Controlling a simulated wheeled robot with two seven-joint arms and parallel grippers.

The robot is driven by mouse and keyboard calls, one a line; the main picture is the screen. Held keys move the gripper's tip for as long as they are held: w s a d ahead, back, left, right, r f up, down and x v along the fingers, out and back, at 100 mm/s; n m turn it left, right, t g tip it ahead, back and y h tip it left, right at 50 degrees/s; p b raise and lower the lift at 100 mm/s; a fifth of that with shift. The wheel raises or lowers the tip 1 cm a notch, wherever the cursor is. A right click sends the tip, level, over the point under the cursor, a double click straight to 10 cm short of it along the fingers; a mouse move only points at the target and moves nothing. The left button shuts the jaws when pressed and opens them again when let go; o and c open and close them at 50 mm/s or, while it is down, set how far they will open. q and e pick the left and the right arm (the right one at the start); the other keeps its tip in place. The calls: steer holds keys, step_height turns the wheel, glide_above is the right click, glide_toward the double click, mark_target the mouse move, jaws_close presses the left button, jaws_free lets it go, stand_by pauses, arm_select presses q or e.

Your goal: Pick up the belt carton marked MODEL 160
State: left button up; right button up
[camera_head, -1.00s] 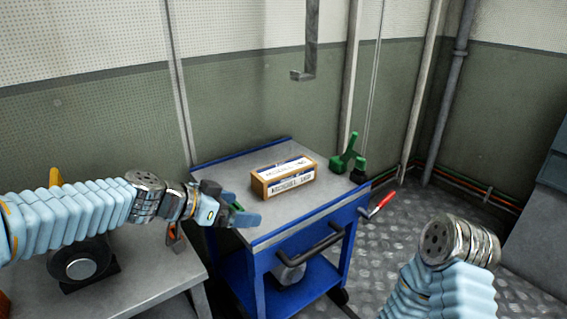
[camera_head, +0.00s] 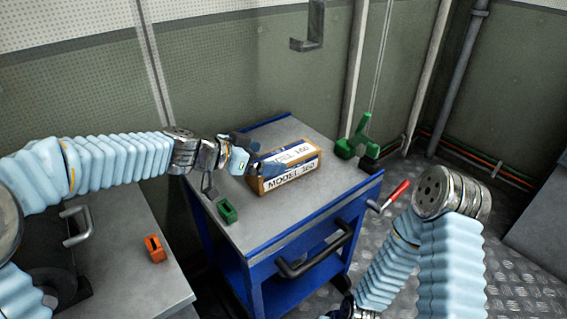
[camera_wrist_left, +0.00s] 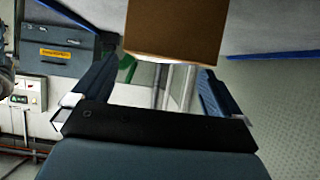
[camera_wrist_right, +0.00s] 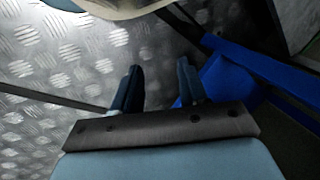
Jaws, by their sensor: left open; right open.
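The belt carton marked MODEL 160 (camera_head: 292,181) is a brown box with white labels, lying on top of the blue cart (camera_head: 318,207). My left gripper (camera_head: 256,155) is open at the carton's left end. In the left wrist view the carton's plain brown end (camera_wrist_left: 176,30) shows beyond and between the open fingers (camera_wrist_left: 155,90). I cannot tell whether a finger touches it. My right gripper is out of sight or too hidden to make out in the head view; in the right wrist view its fingers (camera_wrist_right: 160,90) are apart and empty, above the floor beside blue cart parts.
A small green block (camera_head: 227,211) lies on the cart's near left part. A green object (camera_head: 357,138) stands at its far right corner. A red-handled crank (camera_head: 390,197) sticks out to the right. A grey bench (camera_head: 125,250) with an orange block (camera_head: 154,248) stands left.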

mark_target(280, 157)
arm_select(q)
steer(key=p+x, duration=0.1)
steer(key=x, duration=0.4)
steer(key=shift+w+d, duration=0.1)
steer(key=shift+d, duration=0.15)
steer(key=shift+c, duration=0.3)
steer(key=shift+r, duration=0.1)
steer(key=c, duration=1.1)
